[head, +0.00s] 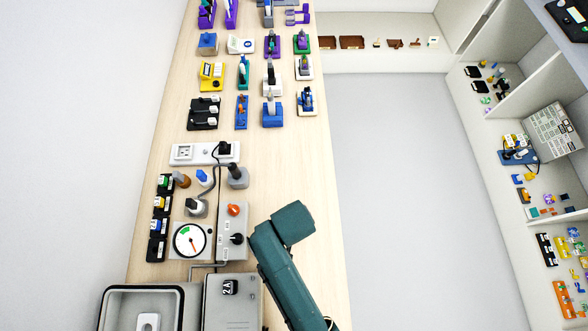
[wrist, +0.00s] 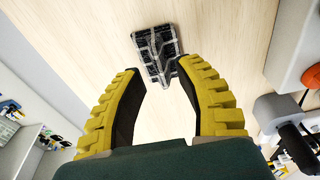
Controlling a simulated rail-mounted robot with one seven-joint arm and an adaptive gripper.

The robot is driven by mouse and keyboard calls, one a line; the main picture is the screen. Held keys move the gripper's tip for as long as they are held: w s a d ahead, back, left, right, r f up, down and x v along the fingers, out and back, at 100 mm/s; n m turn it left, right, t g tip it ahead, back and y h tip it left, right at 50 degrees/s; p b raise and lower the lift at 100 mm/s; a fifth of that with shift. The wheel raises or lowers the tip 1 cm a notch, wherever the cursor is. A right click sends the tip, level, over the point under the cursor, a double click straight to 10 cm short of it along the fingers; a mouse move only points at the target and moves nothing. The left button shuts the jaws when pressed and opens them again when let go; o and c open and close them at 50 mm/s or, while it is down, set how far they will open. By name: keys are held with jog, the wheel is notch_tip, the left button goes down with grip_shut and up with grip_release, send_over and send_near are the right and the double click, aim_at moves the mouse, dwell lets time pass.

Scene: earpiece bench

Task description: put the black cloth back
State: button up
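In the wrist view a small, dark, roughly rectangular thing (wrist: 157,52) with grey, see-through-looking ridges lies on the pale wood bench, just beyond my fingertips. It may be the black cloth, but I cannot tell for sure. My gripper (wrist: 162,70) has its two yellow, black-padded fingers apart, with nothing visible held between them. The fingertips are near the thing's near edge; I cannot tell whether they touch it. In the head view my teal arm hides the gripper and this thing. Flat black pieces (head: 473,72) also show on the right-hand shelf, too small to identify.
A grey panel with an orange knob (head: 234,210) stands left of my arm; the knob also shows in the wrist view (wrist: 312,76). A gauge (head: 190,240), a power strip (head: 195,153) and a grey bin (head: 148,290) are on the bench. Bare wood (head: 285,155) lies beyond my arm.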

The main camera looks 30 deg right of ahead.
notch_tip(320, 180, up, 9)
jog(key=s, duration=0.1)
jog(key=w+a+r+n+t, duration=0.1)
jog(key=w+r+n+t, duration=0.1)
jog(key=w+r+t, duration=0.75)
jog(key=w+a+r+n+t, duration=0.1)
jog(key=w+r+t, duration=0.15)
jog(key=r, duration=0.85)
jog(key=w+r+n+t, duration=0.1)
jog(key=w+r+t, duration=0.15)
jog(key=r, duration=0.85)
jog(key=s+r+n+t, duration=0.1)
jog(key=s+r+t, duration=0.1)
jog(key=r, duration=0.5)
jog(key=s+a+r+t, duration=0.1)
jog(key=s+r+t, duration=0.2)
jog(key=r, duration=0.4)
jog(key=shift+n+t+y+b, duration=0.3)
jog(key=shift+n+t, duration=0.1)
jog(key=shift+t, duration=0.15)
jog(key=shift+a+r, duration=0.1)
jog(key=shift+r, duration=0.05)
